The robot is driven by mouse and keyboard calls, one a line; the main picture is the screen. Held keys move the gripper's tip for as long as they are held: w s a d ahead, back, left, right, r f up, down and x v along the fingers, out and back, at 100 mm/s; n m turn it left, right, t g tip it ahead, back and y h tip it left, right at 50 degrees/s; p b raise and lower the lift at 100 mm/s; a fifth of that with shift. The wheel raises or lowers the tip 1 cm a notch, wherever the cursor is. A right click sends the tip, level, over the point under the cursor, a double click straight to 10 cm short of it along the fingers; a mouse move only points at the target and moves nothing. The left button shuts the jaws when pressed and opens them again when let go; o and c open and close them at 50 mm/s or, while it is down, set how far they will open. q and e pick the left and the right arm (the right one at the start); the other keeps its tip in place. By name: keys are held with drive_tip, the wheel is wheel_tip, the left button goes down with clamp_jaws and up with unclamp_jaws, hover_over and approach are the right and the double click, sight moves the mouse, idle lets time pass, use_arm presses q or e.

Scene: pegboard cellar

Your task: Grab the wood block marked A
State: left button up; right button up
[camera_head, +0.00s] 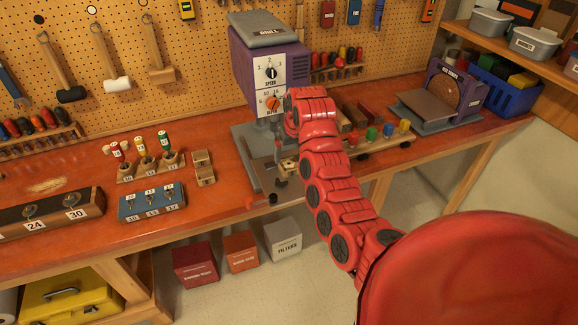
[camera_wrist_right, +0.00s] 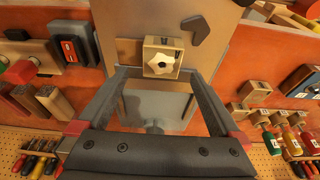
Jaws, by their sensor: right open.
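A small light wood block (camera_wrist_right: 163,45) lies on a board over the drill press base, just beyond my fingertips in the right wrist view. A white star-like shape shows on it; I can read no letter A. In the head view, a small tan block (camera_head: 287,164) shows by the drill press base, partly hidden by my right arm. My right gripper (camera_wrist_right: 158,74) is open, its fingers spread to either side of the wood block, with nothing held. My left gripper is not in view.
The purple drill press (camera_head: 243,68) rises close beside my right arm. Pegs on a wooden stand (camera_head: 380,142) and a sander (camera_head: 440,92) lie to the right.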

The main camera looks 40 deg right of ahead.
sight(289, 164)
drive_tip(key=shift+f+p, duration=0.3)
drive_tip(key=shift+p, duration=0.1)
drive_tip(key=p+x, duration=0.2)
drive_tip(key=x, duration=0.1)
drive_tip(key=shift+a, duration=0.15)
drive_tip(key=shift+f, duration=0.45)
drive_tip(key=shift+w+f+p, duration=0.2)
drive_tip(key=shift+f+p, duration=0.1)
drive_tip(key=shift+f, duration=0.1)
drive_tip(key=c, duration=1.3)
